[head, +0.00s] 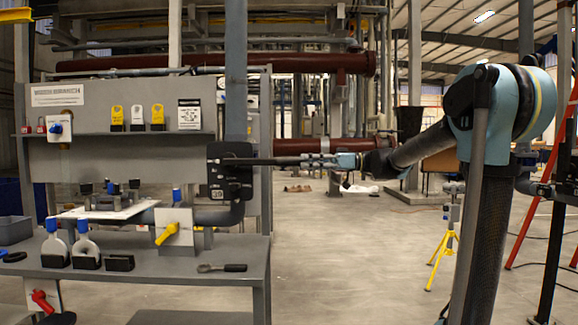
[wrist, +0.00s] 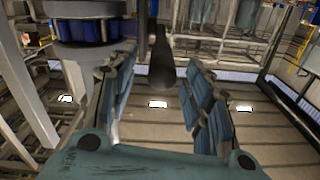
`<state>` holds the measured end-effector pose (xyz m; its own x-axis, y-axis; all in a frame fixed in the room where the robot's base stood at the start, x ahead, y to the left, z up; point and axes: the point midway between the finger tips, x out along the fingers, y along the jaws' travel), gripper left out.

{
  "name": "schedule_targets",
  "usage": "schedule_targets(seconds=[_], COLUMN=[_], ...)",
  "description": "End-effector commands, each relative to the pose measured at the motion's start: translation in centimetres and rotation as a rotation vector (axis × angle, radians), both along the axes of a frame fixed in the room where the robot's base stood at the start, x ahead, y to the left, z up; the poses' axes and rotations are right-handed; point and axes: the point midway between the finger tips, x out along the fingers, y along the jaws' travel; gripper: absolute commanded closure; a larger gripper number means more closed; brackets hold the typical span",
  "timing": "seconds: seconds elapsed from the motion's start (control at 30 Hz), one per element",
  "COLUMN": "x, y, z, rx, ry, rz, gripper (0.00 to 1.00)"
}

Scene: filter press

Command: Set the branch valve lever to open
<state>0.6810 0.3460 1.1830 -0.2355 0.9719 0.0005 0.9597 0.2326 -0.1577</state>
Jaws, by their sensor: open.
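A long black lever bar (head: 262,160) runs level to the right from a black block (head: 230,180) on a dark pipe elbow at the bench's right end. No readable label shows whether it is the branch valve lever. My gripper (head: 312,160) is at the bar's right end, pointing left. In the wrist view, my gripper (wrist: 163,100) is open, with blue-grey fingers either side of the dark bar end (wrist: 162,68). Gaps show on both sides. Other levers are a yellow one (head: 167,234), a red one (head: 42,301) and a blue-topped one (head: 58,127).
The grey bench (head: 225,250) holds blue-topped tags (head: 86,249), a black-handled tool (head: 222,268) and a pale plate (head: 105,211). A grey post (head: 236,70) rises behind the block. A yellow tripod (head: 440,250) stands right of centre. The floor between bench and tripod is mostly clear.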

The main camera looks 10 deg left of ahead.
Motion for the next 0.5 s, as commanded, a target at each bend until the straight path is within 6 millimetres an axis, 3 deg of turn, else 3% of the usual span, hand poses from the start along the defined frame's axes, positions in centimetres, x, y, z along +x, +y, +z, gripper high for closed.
schedule_targets(seconds=[0.3, 0.5], x=[-1.2, -1.6], y=[4.6, 6.5], z=[0.0, 0.0], rx=[0.0, -0.001], ry=[0.0, 0.0], rz=[0.003, 0.002], gripper=[0.54, 0.54])
